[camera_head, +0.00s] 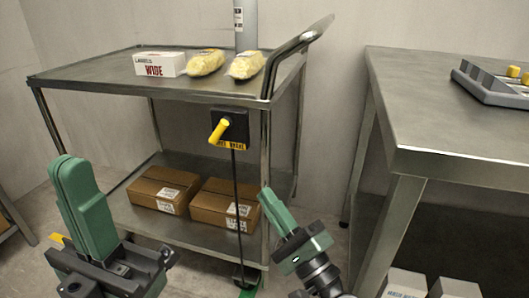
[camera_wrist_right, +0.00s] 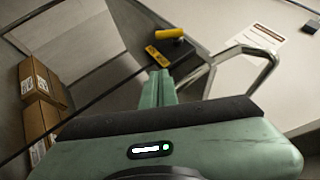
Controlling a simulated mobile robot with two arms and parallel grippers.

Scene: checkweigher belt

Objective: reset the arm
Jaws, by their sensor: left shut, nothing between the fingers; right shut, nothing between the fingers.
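My left gripper (camera_head: 72,168) stands upright at the lower left of the head view, with its green fingers shut and empty. My right gripper (camera_head: 268,198) points up and left at the lower middle, in front of the cart's lower shelf, shut and empty. Its green fingers also show in the right wrist view (camera_wrist_right: 158,84), closed together. Neither gripper visibly touches anything.
A metal cart (camera_head: 110,72) carries a white box (camera_head: 160,65) and two yellow bags (camera_head: 205,62) on top, with brown boxes (camera_head: 163,190) below. Its yellow brake handle (camera_head: 219,131) faces me. A steel table (camera_head: 430,110) stands at right with a grey device (camera_head: 490,84).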

